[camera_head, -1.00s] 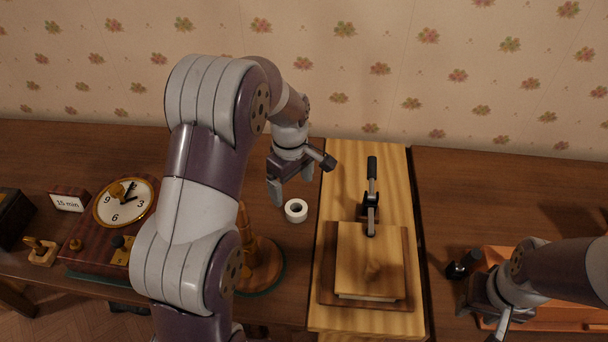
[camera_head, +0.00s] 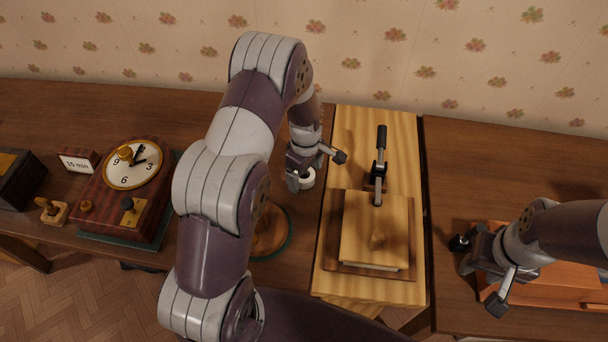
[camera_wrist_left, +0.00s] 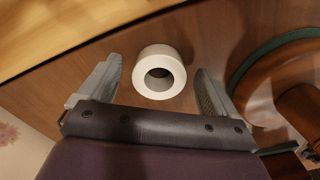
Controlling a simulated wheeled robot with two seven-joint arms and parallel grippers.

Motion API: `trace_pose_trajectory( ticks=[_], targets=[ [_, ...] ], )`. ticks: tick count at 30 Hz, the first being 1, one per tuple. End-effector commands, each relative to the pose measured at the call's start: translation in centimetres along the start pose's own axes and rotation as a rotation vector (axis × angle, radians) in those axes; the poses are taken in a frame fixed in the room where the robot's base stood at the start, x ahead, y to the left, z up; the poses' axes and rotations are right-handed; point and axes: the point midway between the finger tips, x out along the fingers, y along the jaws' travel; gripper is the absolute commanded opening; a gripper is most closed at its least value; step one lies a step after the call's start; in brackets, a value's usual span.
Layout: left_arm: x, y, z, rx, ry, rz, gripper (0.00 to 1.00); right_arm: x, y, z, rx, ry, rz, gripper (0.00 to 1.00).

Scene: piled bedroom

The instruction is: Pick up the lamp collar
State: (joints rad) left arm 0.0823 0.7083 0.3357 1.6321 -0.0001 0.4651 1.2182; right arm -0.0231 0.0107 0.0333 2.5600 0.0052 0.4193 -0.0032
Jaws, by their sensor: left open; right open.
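The lamp collar is a short white ring (camera_head: 307,179) with a round hole, on the brown desk just left of the pale wooden board. My left gripper (camera_head: 297,180) is above it and partly hides it in the head view. In the left wrist view the collar (camera_wrist_left: 159,73) lies between the two spread fingers, a little nearer the left one, with a gap on both sides. My left gripper is open and empty. My right gripper (camera_head: 478,276) is open at the right, over an orange-brown wooden box.
A wooden press with a black-tipped lever (camera_head: 381,140) stands on the pale board (camera_head: 345,150) to the right. A round wooden stand (camera_head: 268,232) is near the left arm. A clock box (camera_head: 130,190) and a "15 min" sign (camera_head: 78,163) are further left.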

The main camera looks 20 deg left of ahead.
Motion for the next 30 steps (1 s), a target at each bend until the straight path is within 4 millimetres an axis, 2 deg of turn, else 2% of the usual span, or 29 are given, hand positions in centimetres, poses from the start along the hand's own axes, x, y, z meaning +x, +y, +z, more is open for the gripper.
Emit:
trace_pose_trajectory(
  ticks=[3, 4, 9, 20, 26, 27, 30],
  targets=[
    [0.0, 0.0, 0.0, 0.000, 0.000, 0.000, 0.92, 0.0, 0.0, 0.0, 0.000, 0.000, 0.000, 0.43],
    [0.0, 0.0, 0.0, 0.000, 0.000, 0.000, 0.85, 0.0, 0.0, 0.0, 0.000, 0.000, 0.000, 0.43],
    [0.0, 0.0, 0.0, 0.000, 0.000, 0.000, 0.30, 0.0, 0.0, 0.0, 0.000, 0.000, 0.000, 0.43],
    [-0.5, 0.1, 0.0, 0.000, 0.000, 0.001, 0.30, 0.1, 0.0, 0.0, 0.000, 0.000, 0.000, 0.43],
    [-3.6, 0.1, -0.1, 0.000, 0.002, 0.004, 0.30, 0.6, 0.0, 0.1, 0.000, 0.000, 0.000, 0.43],
    [-4.4, 0.1, 0.2, 0.002, 0.001, 0.004, 0.30, 0.7, 0.0, 0.1, 0.000, 0.000, 0.000, 0.43],
    [-5.6, 0.3, 2.7, 0.005, 0.001, 0.002, 0.30, 1.0, 0.0, 0.1, 0.000, 0.000, 0.000, 0.43]
  ],
)
